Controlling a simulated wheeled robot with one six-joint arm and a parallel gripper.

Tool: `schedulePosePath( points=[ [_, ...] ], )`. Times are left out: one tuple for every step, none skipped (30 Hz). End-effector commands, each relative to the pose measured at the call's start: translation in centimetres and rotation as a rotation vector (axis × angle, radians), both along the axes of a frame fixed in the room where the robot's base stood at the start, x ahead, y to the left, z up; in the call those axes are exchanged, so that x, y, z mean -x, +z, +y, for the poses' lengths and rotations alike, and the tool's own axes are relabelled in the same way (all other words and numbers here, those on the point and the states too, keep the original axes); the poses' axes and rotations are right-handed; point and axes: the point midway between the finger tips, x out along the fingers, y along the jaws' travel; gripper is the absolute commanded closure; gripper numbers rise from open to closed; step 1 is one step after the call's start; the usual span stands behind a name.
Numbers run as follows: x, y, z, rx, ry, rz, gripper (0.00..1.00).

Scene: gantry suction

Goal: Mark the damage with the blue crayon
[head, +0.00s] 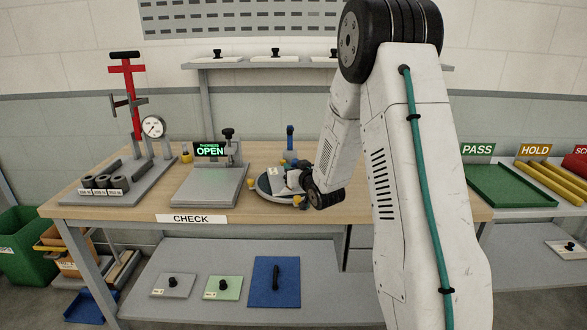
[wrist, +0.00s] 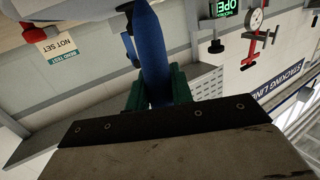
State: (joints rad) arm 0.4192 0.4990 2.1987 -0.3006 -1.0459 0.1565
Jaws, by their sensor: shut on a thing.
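My gripper (wrist: 160,90) has its green fingers closed around a thick blue stick, which appears to be the blue crayon (wrist: 150,45). In the wrist view the stick runs from between the fingers to the top edge. In the head view my gripper (head: 290,178) is low over a round grey fixture (head: 263,196) with yellow knobs on the bench, and the held stick cannot be made out there. A pale piece with a small label shows beside my gripper. I cannot make out any damage mark.
An upright blue handle (head: 290,137) stands behind my gripper. A green PASS tray (head: 508,188) is at right.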

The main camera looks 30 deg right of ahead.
Motion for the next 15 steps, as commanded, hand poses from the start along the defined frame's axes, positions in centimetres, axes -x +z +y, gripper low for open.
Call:
schedulePosePath(
  points=[
    [-0.01, -0.04, 0.0, 0.0, 0.0, 0.0, 1.0],
    [0.0, -0.07, 0.0, 0.0, 0.0, 0.0, 1.0],
    [-0.01, -0.11, 0.0, 0.0, 0.0, 0.0, 1.0],
    [-0.01, -0.14, 0.0, 0.0, 0.0, 0.0, 1.0],
    [0.0, -0.17, 0.0, 0.0, 0.0, 0.0, 1.0],
    [-0.01, -0.21, 0.0, 0.0, 0.0, 0.0, 1.0],
    [-0.01, -0.24, 0.0, 0.0, 0.0, 0.0, 1.0],
    [-0.01, -0.27, 0.0, 0.0, 0.0, 0.0, 1.0],
    [-0.01, -0.31, 0.0, 0.0, 0.0, 0.0, 1.0],
    [-0.01, -0.33, 0.0, 0.0, 0.0, 0.0, 1.0],
    [-0.01, -0.37, 0.0, 0.0, 0.0, 0.0, 1.0],
    [-0.01, -0.4, 0.0, 0.0, 0.0, 0.0, 1.0],
    [-0.01, -0.43, 0.0, 0.0, 0.0, 0.0, 1.0],
    [-0.02, -0.46, 0.0, 0.0, 0.0, 0.0, 1.0],
    [-0.01, -0.5, -0.01, 0.0, 0.0, 0.0, 1.0]
  ],
)
